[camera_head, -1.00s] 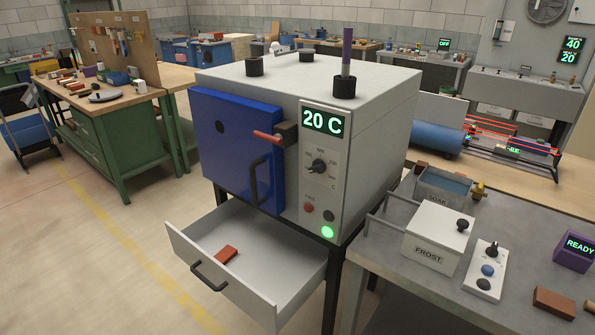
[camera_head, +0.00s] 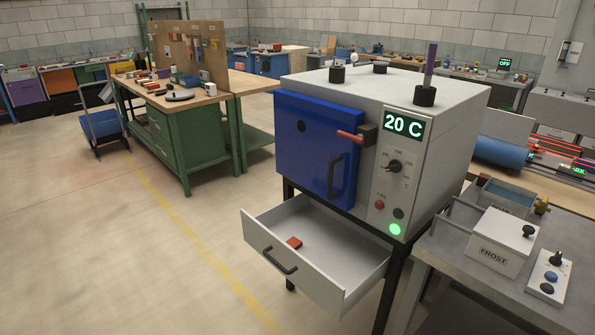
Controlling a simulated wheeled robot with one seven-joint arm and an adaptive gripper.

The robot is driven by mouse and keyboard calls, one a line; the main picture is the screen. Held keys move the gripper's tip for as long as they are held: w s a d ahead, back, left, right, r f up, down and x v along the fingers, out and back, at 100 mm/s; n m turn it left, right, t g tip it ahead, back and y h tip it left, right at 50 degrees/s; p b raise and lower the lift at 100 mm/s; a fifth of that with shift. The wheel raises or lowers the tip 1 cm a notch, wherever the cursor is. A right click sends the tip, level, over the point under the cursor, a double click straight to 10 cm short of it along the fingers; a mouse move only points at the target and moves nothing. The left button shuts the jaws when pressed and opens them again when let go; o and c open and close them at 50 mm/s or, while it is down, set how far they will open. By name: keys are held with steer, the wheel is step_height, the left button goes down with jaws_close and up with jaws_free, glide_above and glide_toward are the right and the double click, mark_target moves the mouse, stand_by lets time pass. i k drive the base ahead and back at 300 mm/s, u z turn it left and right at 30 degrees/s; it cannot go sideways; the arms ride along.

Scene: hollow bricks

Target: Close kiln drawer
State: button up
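The kiln (camera_head: 440,120) is a grey box with a blue door (camera_head: 315,150) that looks shut, and its display reads 20 C. Below it the kiln drawer (camera_head: 296,275) is pulled out toward the lower left. The drawer has a light grey front panel with a dark bar handle (camera_head: 279,261). One red brick (camera_head: 294,243) lies inside, near the front panel. My gripper is not in this view, and nothing is touching the drawer or its handle.
A grey table (camera_head: 450,258) with a FROST box (camera_head: 502,240) and a switch panel (camera_head: 549,278) stands close on the right of the kiln. A green workbench (camera_head: 190,140) is behind on the left. The floor (camera_head: 130,260) left of the drawer is clear.

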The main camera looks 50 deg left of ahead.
mark_target(337, 262)
steer(key=z, duration=0.9)
steer(key=i, duration=0.95)
steer(key=u, duration=3.35)
steer(key=i, duration=0.5)
steer(key=z, duration=0.1)
